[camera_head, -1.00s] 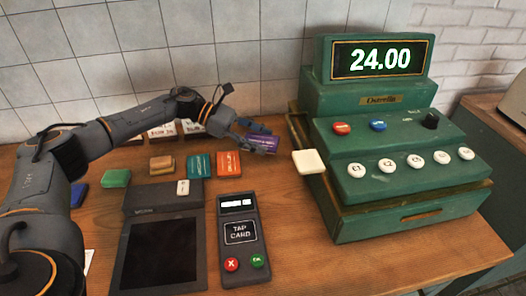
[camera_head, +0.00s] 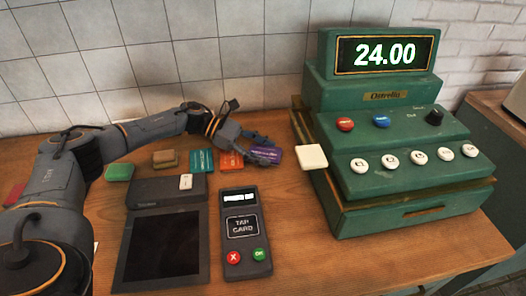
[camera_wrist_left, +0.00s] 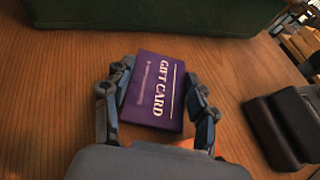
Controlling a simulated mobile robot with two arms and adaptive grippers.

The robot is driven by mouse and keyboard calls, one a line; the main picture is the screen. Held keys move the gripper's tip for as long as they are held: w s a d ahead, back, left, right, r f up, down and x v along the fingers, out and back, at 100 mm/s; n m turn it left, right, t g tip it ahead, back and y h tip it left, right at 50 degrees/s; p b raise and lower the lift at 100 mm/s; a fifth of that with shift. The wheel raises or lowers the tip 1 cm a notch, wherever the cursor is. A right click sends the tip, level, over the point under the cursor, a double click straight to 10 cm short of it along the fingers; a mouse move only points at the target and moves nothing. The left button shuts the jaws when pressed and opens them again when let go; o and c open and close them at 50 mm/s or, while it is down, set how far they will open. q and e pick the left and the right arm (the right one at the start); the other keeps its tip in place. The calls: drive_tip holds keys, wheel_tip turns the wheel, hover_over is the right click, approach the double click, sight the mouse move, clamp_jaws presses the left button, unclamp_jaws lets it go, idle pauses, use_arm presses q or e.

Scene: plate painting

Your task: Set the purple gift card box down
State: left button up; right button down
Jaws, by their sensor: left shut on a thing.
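The purple gift card box (camera_head: 267,155) is at the fingertips of my left gripper (camera_head: 255,151), between the orange box and the green cash register. In the left wrist view the purple gift card box (camera_wrist_left: 154,92) lies between the two fingers of my left gripper (camera_wrist_left: 158,95), its "GIFT CARD" print facing the camera. The fingers are shut on its sides. The box is low over the wooden counter (camera_head: 300,225); I cannot tell whether it touches the wood. My right gripper is not in view.
The green register (camera_head: 385,160) stands to the right, its cream side plate (camera_head: 312,157) near the box. An orange box (camera_head: 231,161), a teal box (camera_head: 201,161) and a green box (camera_head: 119,172) lie to the left. A card reader (camera_head: 245,235) and a dark tablet (camera_head: 161,248) stand in front.

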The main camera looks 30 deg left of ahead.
use_arm(q)
drive_tip(key=shift+s+f, duration=0.15)
drive_tip(key=shift+f, duration=0.3)
drive_tip(key=o, duration=0.9)
drive_tip(key=shift+d, duration=0.1)
drive_tip(key=shift+o, duration=0.4)
drive_tip(key=shift+s+f, duration=0.1)
drive_tip(key=shift+f, duration=0.05)
drive_tip(key=shift+r+p, duration=0.4)
drive_tip(key=shift+r, duration=0.1)
drive_tip(key=shift+a, duration=0.3)
drive_tip(key=b+v, duration=0.1)
drive_tip(key=v, duration=0.2)
drive_tip(key=b+v, duration=0.1)
drive_tip(key=v, duration=0.3)
drive_tip(key=b+v, duration=0.1)
drive_tip(key=v, duration=0.2)
drive_tip(key=shift+a+r, duration=0.15)
drive_tip(key=shift+r, duration=0.2)
drive_tip(key=shift+a+r, duration=0.35)
drive_tip(key=shift+a, duration=0.15)
